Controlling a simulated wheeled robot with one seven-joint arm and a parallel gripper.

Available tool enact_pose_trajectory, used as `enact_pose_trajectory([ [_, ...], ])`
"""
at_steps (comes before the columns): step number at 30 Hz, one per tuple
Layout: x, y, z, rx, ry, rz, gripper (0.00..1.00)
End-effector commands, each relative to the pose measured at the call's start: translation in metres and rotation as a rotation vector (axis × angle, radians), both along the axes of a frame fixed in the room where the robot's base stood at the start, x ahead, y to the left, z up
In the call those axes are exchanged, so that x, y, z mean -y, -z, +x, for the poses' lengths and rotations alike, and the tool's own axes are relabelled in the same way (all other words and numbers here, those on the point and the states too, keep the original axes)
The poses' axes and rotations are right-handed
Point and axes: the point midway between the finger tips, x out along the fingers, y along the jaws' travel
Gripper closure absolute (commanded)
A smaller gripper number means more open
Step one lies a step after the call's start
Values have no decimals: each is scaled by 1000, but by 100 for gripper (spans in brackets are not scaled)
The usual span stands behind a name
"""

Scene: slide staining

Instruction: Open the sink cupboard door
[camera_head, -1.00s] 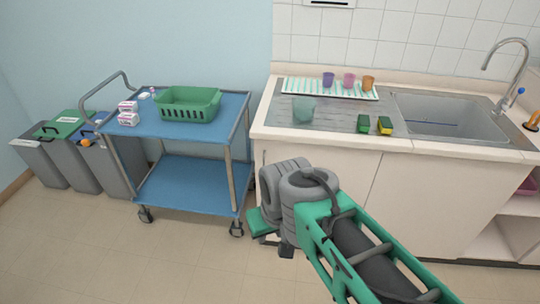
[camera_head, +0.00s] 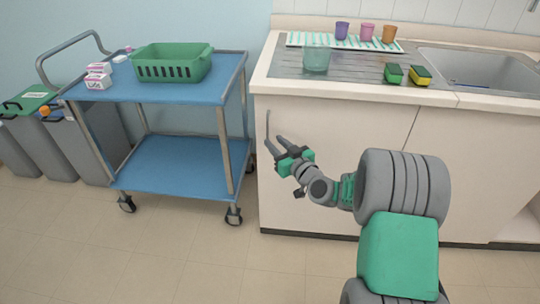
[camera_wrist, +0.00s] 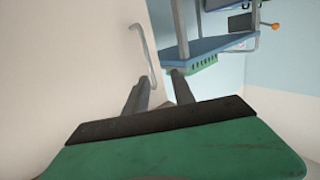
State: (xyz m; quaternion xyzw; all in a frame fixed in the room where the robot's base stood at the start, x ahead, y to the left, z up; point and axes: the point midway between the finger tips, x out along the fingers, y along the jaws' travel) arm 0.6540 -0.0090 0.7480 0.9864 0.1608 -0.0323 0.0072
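The sink cupboard door (camera_head: 345,140) is a cream panel under the counter, and it looks shut. Its thin grey bar handle (camera_head: 268,126) stands upright near the door's left edge. The handle also shows in the wrist view (camera_wrist: 146,52), just beyond the fingers. My gripper (camera_head: 273,146) is in front of the door close to the handle's lower end, and its two fingers are apart. I cannot tell whether a finger touches the handle.
A blue two-shelf trolley (camera_head: 180,165) with a green basket (camera_head: 172,66) stands left of the cupboard, close to its side. The counter (camera_head: 300,90) above holds cups, a glass beaker (camera_head: 317,58) and sponges (camera_head: 393,74). The floor in front is clear.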

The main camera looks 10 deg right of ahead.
Motion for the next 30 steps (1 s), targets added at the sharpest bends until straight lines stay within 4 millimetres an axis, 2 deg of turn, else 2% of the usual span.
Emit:
enact_pose_trajectory([
  [1,11,12,3,32,29,18,70],
  [4,15,9,10,62,50,29,70],
  [12,0,6,56,61,46,28,70],
  [16,-5,6,73,62,47,28,70],
  [25,-6,6,79,60,48,29,70],
  [30,-6,6,79,60,48,29,83],
])
